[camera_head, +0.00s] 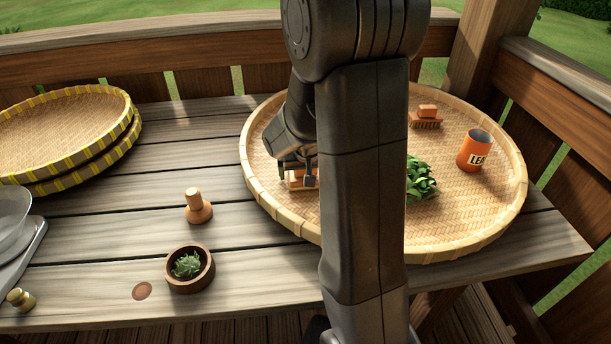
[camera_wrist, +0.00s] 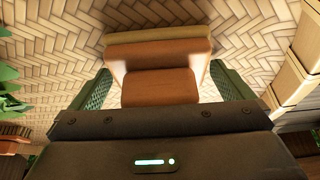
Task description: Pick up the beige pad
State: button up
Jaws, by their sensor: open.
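The beige pad (camera_wrist: 155,50) lies on the woven tray in the wrist view. It has a brown block-shaped handle (camera_wrist: 160,86) and a lighter beige layer along its far edge. In the head view the pad (camera_head: 296,183) shows only partly, near the tray's left side under my gripper (camera_head: 296,174). My gripper (camera_wrist: 160,76) is open, with one green-lined finger on each side of the handle. Small gaps seem to show beside the handle; I cannot tell whether either finger touches it.
The round woven tray (camera_head: 480,226) also holds green leaves (camera_head: 420,180), an orange cup (camera_head: 474,150) and a brush (camera_head: 426,117). Left on the table are a wooden stamp-like tool (camera_head: 198,207), a small bowl (camera_head: 190,285) with leaves and stacked yellow-rimmed trays (camera_head: 125,150). My arm hides the tray's middle.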

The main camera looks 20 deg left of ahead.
jog(key=shift+c, duration=0.4)
jog(key=c, duration=1.2)
jog(key=shift+o, duration=0.2)
jog(key=shift+r, duration=0.1)
notch_tip(320, 180, up, 10)
jog(key=shift+f+p, duration=0.1)
jog(key=shift+p, duration=0.8)
jog(key=o, duration=0.6)
jog(key=c, duration=0.8)
